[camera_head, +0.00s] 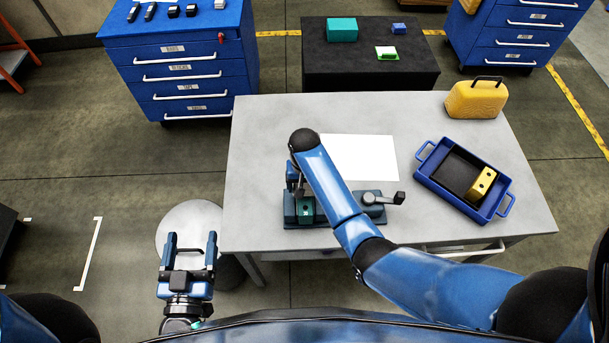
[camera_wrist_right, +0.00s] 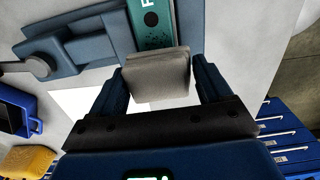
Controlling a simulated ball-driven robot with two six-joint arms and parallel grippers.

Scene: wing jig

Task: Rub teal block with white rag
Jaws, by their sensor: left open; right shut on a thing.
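A teal block (camera_head: 306,208) with dark holes sits in a blue vise (camera_head: 334,207) at the table's near left. It also shows in the right wrist view (camera_wrist_right: 152,22), with white lettering. My right gripper (camera_wrist_right: 160,85) is shut on a folded greyish-white rag (camera_wrist_right: 157,80). The rag overlaps the block's near end in that view; I cannot tell whether they touch. In the head view my right arm hides the rag and most of that gripper. My left gripper (camera_head: 191,248) is open and empty, above a round stool, left of the table.
A white sheet (camera_head: 362,157) lies behind the vise, whose handle (camera_head: 385,198) sticks out right. A blue tray (camera_head: 433,180) holding a yellow block (camera_head: 482,183) and a yellow case (camera_head: 475,99) stand at the right. A larger teal box (camera_head: 342,29) stands on the black table behind.

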